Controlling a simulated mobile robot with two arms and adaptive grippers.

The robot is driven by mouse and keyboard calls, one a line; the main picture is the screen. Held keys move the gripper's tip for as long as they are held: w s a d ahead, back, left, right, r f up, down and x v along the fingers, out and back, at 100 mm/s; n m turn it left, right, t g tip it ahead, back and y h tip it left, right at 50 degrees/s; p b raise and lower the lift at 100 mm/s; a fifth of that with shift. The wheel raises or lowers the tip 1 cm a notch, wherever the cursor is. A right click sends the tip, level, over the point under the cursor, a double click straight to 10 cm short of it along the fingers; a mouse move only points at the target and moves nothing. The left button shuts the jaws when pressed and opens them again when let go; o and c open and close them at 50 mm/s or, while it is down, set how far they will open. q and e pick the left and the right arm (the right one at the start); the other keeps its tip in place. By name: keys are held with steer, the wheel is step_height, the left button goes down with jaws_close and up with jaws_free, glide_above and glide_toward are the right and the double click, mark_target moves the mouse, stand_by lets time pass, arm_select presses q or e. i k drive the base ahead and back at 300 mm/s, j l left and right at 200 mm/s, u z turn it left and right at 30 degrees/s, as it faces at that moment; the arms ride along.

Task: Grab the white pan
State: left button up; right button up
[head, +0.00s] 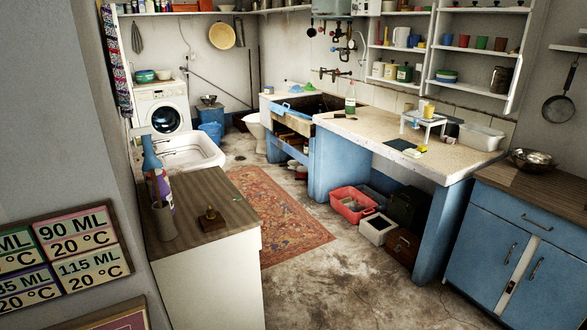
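No cooking pan that is clearly white shows in the head view. A white rectangular tub (482,137), like a dish pan, sits at the right end of the stone counter (365,125), near the wall. A dark round pan or strainer (559,108) hangs by its handle on the right wall. A pale yellow round pan or basin (222,36) hangs on the back wall. I cannot tell which of these the task means. Neither of my grippers is in view.
A wooden-topped cabinet (205,207) with bottles stands at the near left. A blue cabinet (530,225) with a metal bowl (531,160) stands at the right. A red crate (353,204) and boxes are under the counter. The floor (350,275) in front is clear, with a rug (275,220).

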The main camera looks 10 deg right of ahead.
mark_target(292, 164)
steer(key=z, duration=1.25)
steer(key=i+u, duration=0.1)
steer(key=i, duration=0.5)
steer(key=i+l+u, duration=0.15)
steer(key=i, duration=0.5)
steer(key=i+l+u, duration=0.1)
steer(key=i+l, duration=0.15)
steer(key=i, duration=0.35)
steer(key=i+j+u, duration=0.25)
steer(key=i+u, duration=0.15)
steer(key=i, duration=0.2)
steer(key=i+u, duration=0.4)
steer(key=i, duration=0.25)
steer(key=i+l+u, duration=0.15)
steer(key=i+u, duration=0.25)
steer(key=i, duration=0.25)
steer(key=i+l+u, duration=0.4)
steer(key=i, duration=2.5)
steer(key=j+u, duration=0.05)
steer(key=j, duration=0.15)
